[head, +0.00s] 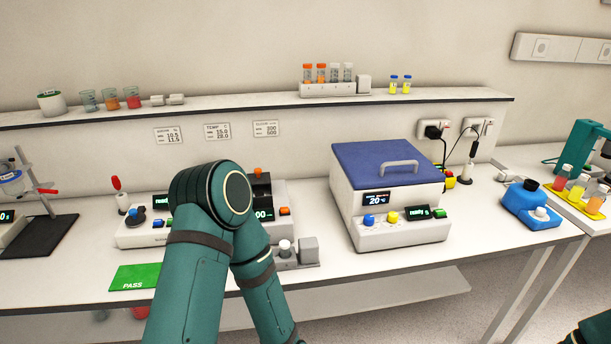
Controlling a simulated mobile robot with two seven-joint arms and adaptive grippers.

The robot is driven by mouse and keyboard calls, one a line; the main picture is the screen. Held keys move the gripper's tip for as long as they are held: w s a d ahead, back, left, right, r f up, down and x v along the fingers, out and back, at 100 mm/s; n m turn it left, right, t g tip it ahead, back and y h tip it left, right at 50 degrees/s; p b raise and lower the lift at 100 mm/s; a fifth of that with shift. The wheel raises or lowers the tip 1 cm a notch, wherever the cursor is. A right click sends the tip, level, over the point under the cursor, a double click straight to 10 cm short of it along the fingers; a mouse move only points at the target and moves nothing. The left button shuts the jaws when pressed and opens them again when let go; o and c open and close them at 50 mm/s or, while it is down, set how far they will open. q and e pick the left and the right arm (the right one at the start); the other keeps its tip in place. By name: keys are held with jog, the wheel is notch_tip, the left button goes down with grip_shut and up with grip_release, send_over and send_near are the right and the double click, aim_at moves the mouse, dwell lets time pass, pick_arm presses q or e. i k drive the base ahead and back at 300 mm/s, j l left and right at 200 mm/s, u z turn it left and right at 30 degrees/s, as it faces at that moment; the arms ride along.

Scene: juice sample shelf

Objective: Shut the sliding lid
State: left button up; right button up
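A white box-shaped device (385,232) stands on the bench right of centre, with a blue lid (365,155) that has a grey handle (399,167). The lid looks flat and seems to cover the whole top; I see no opening. Its front display reads 20 °C and a small green display reads "ready". One of my arms, likely the left, rises from the bottom and bends left of the device, apart from it. Its gripper is out of frame. Only a dark piece of my other arm shows at the bottom right corner; that gripper is also out of frame.
My arm partly hides another white instrument (140,236) on the bench. A green PASS pad (135,278) lies at the front edge. A wall shelf (230,108) carries tubes and beakers behind.

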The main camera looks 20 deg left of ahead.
aim_at(258, 177)
jog(key=j+u, duration=0.3)
jog(key=j, duration=0.3)
jog(key=j+u, duration=0.25)
jog(key=j, duration=0.3)
jog(key=k, duration=0.6)
jog(key=i, duration=0.65)
